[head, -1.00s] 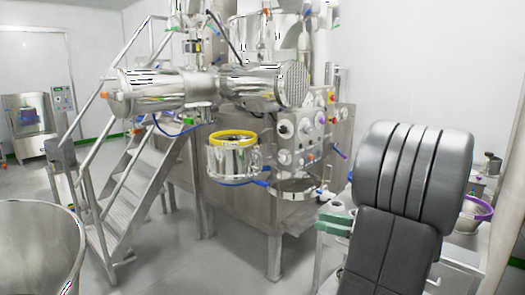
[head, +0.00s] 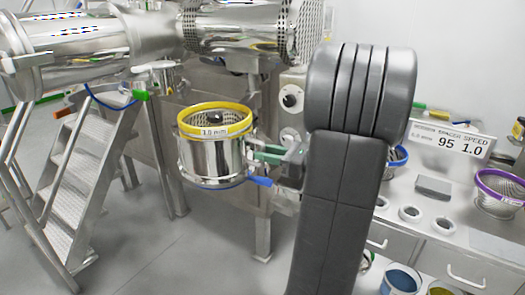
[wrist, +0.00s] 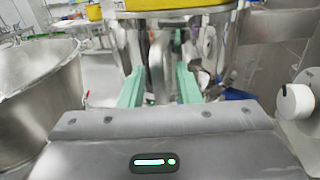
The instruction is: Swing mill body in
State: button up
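The mill body (head: 210,160) is a shiny steel cylinder with a yellow ring (head: 215,120) marked 1.0 mm around its top. It hangs beside the steel machine, below a large horizontal drum. A blue lever (head: 259,181) sticks out low on its right side. My gripper (head: 262,154) is at the right side of the mill body, with its green fingers pointing at it. In the wrist view my gripper (wrist: 160,86) has its two fingers apart, with shiny steel ahead of and between them. Contact with the mill body cannot be made out. My arm hides part of the machine.
Steel stairs (head: 85,165) stand at the left. A bench (head: 435,230) at the right holds white rings, a purple-rimmed sieve (head: 500,190) and a display (head: 453,143) reading 95 and 1.0. A large steel bowl (wrist: 35,85) is at the wrist view's left. Grey floor is clear in front.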

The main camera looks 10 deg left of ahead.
jog(key=shift+a, duration=0.7)
grip_shut()
